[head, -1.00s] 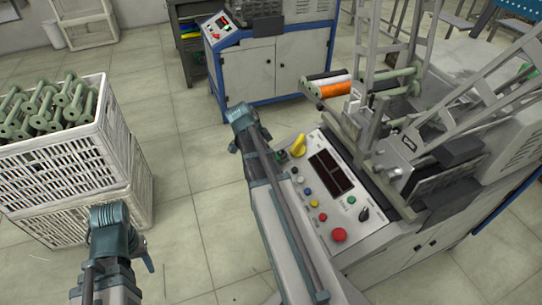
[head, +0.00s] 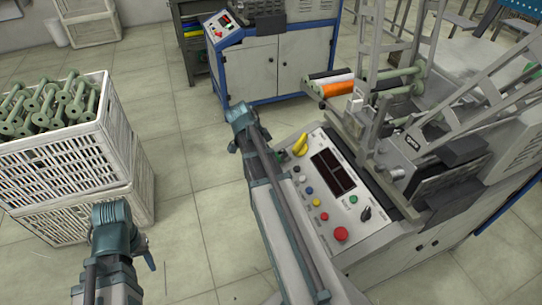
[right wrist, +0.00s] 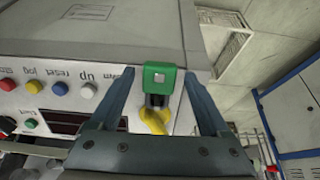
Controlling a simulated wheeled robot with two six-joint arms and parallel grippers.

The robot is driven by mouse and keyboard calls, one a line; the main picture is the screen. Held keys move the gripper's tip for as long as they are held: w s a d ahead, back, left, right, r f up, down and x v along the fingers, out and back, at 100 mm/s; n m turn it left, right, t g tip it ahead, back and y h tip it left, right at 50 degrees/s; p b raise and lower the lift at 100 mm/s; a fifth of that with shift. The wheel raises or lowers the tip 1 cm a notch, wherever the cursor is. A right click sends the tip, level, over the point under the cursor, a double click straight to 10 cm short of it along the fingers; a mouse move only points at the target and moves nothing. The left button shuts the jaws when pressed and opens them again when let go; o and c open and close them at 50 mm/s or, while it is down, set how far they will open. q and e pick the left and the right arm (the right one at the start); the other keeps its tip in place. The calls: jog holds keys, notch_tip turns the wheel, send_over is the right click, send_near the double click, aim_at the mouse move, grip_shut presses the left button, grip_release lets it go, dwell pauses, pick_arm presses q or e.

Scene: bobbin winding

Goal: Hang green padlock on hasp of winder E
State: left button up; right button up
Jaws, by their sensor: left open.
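The green padlock (right wrist: 160,78) has a pale square on its face and a dark part beside the yellow switch handle (right wrist: 155,120). In the head view, a small dark green shape (head: 282,156) shows beside the yellow handle (head: 300,144) on the near winder (head: 330,215). My right gripper (right wrist: 160,85) has its fingers on both sides of the padlock, with visible gaps; it is mostly hidden in the head view. I cannot make out the hasp or a letter on the winder. My left gripper (head: 147,259) is open and empty, low at the left, partly hidden.
White crates (head: 60,155) with green bobbins (head: 60,103) stand at the left. A second winder (head: 270,65) stands at the back. Buttons and a dark display (head: 332,172) cover the near panel. Bare floor lies between crates and winder.

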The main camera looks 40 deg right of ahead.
jog(key=shift+r, duration=0.1)
jog(key=p+v, duration=1.2)
jog(key=v, duration=0.1)
jog(key=shift+r, duration=0.25)
jog(key=shift+a, duration=0.1)
jog(key=s+a+r+n+y+p, duration=0.1)
jog(key=s+a+r+n+p, duration=0.2)
jog(key=a+n, duration=0.5)
jog(key=s+a+r+n+t+y+p, duration=0.1)
jog(key=s+a+n+p, duration=0.3)
jog(key=a+n, duration=0.5)
jog(key=s+a+r+n+y+p, duration=0.1)
jog(key=s+a+r+n+p, duration=0.2)
jog(key=a+n, duration=0.5)
jog(key=shift+s+a+r+y+p, duration=0.45)
jog(key=shift+a+r, duration=0.35)
jog(key=shift+a, duration=3)
